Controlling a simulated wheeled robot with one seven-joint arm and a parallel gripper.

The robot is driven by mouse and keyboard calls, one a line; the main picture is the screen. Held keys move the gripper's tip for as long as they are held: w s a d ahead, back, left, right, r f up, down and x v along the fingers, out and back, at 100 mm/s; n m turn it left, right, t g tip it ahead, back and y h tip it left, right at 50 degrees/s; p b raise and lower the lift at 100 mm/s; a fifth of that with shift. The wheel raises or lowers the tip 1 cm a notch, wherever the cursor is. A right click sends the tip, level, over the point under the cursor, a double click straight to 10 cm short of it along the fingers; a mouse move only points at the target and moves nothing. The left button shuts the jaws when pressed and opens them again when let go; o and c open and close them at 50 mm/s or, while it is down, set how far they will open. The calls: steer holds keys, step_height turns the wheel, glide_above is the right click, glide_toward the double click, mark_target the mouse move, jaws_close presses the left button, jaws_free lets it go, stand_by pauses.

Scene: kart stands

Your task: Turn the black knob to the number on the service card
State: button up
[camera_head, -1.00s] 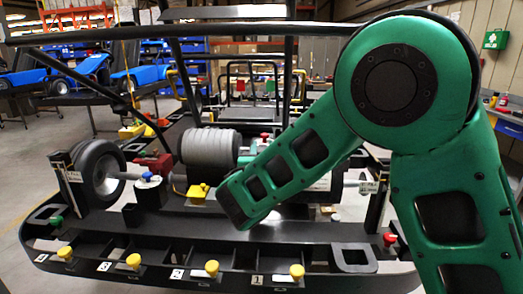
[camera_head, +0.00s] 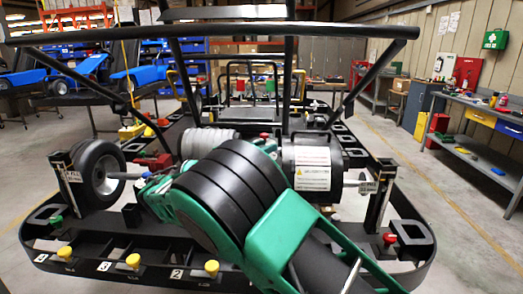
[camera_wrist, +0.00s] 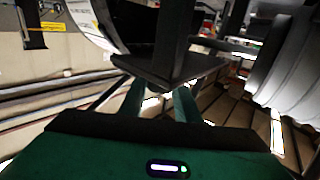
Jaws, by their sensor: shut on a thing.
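My gripper (camera_wrist: 159,92) shows in the wrist view with its two green fingers closed on a black part (camera_wrist: 166,66). That part has a flat plate with an upright above it; I cannot tell whether it is the black knob. In the head view my arm covers the middle of the kart and hides most of the gripper and whatever it touches. No knob dial or numbers around one can be made out.
Yellow knobs (camera_head: 133,261) with numbered tags line the front rail. A green knob (camera_head: 56,220) and a red knob (camera_head: 389,239) sit at the frame corners. A wheel (camera_head: 98,168) stands at left. Black bars cross above; the floor at right (camera_head: 465,225) is clear.

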steer(key=shift+w+a+m+g+h, duration=0.1)
steer(key=shift+a+m+g+h, duration=0.1)
steer(key=shift+m+g+h, duration=0.9)
steer(key=shift+r+m+g+h, duration=0.1)
steer(key=shift+m+g+h, duration=0.4)
steer(key=shift+g, duration=0.4)
steer(key=o, duration=1)
steer(key=v, duration=1)
steer(key=shift+a, duration=0.35)
